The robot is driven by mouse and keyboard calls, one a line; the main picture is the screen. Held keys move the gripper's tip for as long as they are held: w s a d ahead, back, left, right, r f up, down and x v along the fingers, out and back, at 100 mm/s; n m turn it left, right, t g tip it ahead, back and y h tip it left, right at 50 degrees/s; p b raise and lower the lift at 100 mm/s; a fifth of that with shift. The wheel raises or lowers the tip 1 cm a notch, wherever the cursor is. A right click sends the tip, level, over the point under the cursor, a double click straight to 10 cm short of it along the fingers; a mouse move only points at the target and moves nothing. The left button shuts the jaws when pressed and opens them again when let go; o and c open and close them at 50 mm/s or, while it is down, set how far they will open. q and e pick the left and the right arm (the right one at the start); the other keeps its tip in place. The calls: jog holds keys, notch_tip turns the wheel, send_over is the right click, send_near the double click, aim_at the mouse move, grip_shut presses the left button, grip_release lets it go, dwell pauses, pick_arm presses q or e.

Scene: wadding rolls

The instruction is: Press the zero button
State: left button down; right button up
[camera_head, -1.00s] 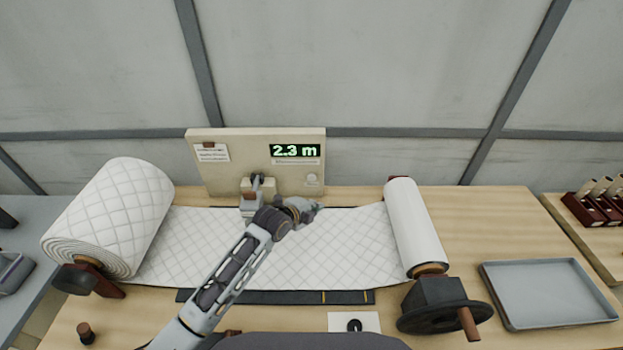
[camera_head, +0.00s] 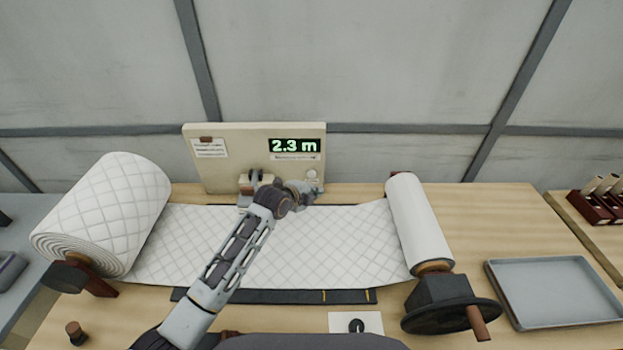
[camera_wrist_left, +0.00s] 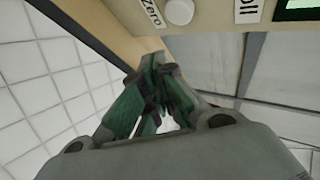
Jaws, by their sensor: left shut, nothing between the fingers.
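The zero button (camera_head: 312,174) is a small pale round knob low on the right of the beige panel (camera_head: 235,165). In the left wrist view the white button (camera_wrist_left: 180,11) is at the top edge, beside a "Zero" label (camera_wrist_left: 151,13). My left gripper (camera_head: 315,190) is just below the button in the head view, partly hidden by its own wrist. In the left wrist view its dark green fingers (camera_wrist_left: 158,75) are shut and empty. They appear apart from the button. The display (camera_head: 294,146) reads 2.3 m. My right gripper is not in view.
A quilted sheet (camera_head: 330,245) runs from a large roll (camera_head: 110,215) on the left to a narrower roll (camera_head: 419,222) on the right. A crank wheel (camera_head: 450,315) and a grey tray (camera_head: 553,292) are on the right. The back right of the table is clear.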

aim_at(312, 174)
pick_arm(q)
jog(key=shift+w+b, duration=0.7)
jog(key=shift+w, duration=1.15)
jog(key=shift+w, duration=0.9)
dwell(1.6)
jog(key=shift+s, duration=0.1)
dwell(0.3)
jog(key=shift+s+p, duration=0.6)
jog(key=shift+s, duration=0.2)
